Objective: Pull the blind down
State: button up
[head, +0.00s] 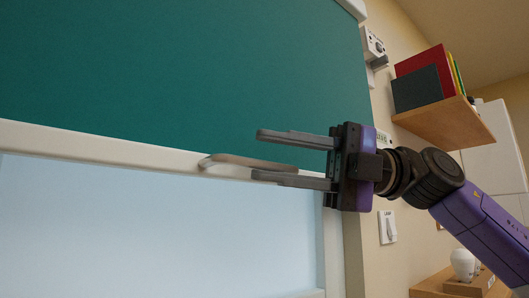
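The blind (190,75) is a dark green sheet filling the upper left of the head view. A pale bar (90,139) runs along its lower edge, with light-blue window glass (150,225) showing below. A greyish-tan handle (245,162) sticks out from the bar. My gripper (275,157) comes in from the right with its two fingers apart, one above and one below the handle's right end. I see no clear contact between the fingers and the handle, and cannot tell how deep the handle sits between them.
A wooden shelf (447,122) with books (420,80) is on the wall at right. A white switch (388,228) and a wall device (374,45) are beside the window frame. A low wooden surface (432,285) with a white rounded object (463,264) stands lower right.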

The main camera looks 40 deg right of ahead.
jog(key=p+v, duration=0.1)
jog(key=v, duration=0.5)
jog(key=shift+d, duration=0.15)
dwell(0.4)
jog(key=shift+p, duration=0.35)
